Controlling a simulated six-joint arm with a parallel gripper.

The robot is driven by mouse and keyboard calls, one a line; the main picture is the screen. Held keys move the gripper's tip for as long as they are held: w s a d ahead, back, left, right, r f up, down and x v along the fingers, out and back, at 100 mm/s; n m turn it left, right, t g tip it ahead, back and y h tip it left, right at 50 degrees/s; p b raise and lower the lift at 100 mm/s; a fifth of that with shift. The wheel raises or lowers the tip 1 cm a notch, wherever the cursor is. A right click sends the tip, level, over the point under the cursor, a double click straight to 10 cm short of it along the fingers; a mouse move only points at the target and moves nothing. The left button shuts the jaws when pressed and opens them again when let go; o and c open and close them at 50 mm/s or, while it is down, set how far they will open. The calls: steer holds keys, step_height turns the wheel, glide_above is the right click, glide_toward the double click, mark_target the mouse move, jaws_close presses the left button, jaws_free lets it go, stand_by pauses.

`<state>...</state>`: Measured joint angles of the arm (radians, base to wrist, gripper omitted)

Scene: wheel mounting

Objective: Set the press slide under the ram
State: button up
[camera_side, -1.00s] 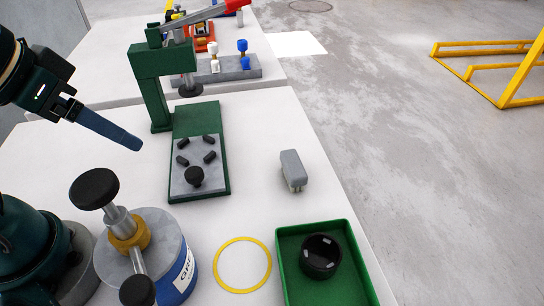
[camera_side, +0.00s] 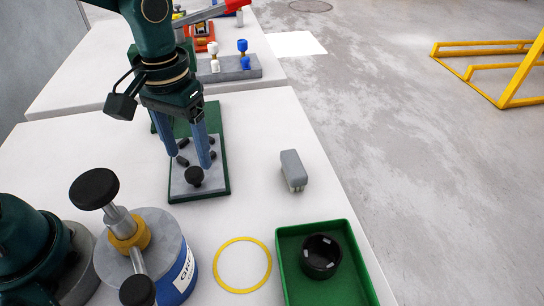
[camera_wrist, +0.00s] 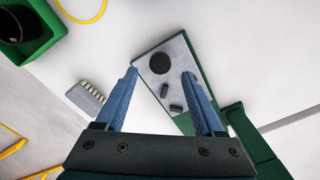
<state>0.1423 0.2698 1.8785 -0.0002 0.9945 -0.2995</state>
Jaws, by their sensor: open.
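The press slide (camera_side: 180,187) is a grey plate with several black pegs and a black knob (camera_side: 194,176) at its near end. It lies on the near part of the green press base (camera_side: 211,120). My gripper (camera_side: 189,158) points down over the slide, fingers apart and empty, behind the knob. In the wrist view the slide (camera_wrist: 181,48) shows between and beyond the fingers, with the knob (camera_wrist: 160,63) near the middle. The press's green frame (camera_wrist: 240,122) is at the lower right there. My arm hides the ram and most of the column in the side view.
A green tray (camera_side: 348,286) holds a black cup (camera_side: 320,257). A yellow ring (camera_side: 243,240) lies flat nearby. A blue-and-grey canister (camera_side: 181,265) with black knobs stands front left.

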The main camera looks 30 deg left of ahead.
mark_target(194, 172)
steer(key=shift+f, duration=2.05)
jaws_close()
